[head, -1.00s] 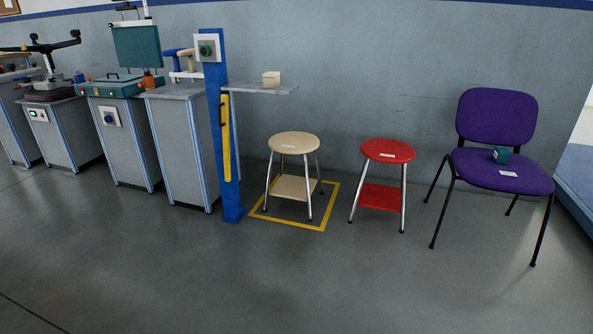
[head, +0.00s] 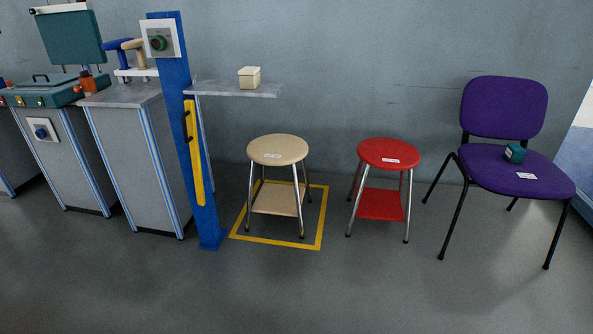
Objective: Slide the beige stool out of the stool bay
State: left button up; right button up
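The beige stool (head: 278,150) stands upright near the middle of the head view, with metal legs and a beige lower shelf (head: 277,199). A small white label lies on its seat. Its legs are inside a yellow floor outline (head: 275,242) that marks the stool bay. A blue post (head: 186,140) stands at the left of the bay, and a grey shelf (head: 225,89) sticks out from it, above and behind the stool. Neither of my grippers shows in the head view.
A red stool (head: 389,154) stands to the right of the bay, with a gap between the stools. A purple chair (head: 513,170) holding a small teal object (head: 514,153) is farther right. A cream box (head: 249,77) sits on the shelf. Grey cabinets (head: 135,155) fill the left. The floor in front is clear.

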aim_at(275, 149)
jog(key=i+j+z, duration=0.25)
jog(key=i+j, duration=0.75)
jog(key=i, duration=0.2)
jog(key=i+j+z, duration=0.25)
jog(key=i+j, duration=0.85)
jog(key=j, duration=0.15)
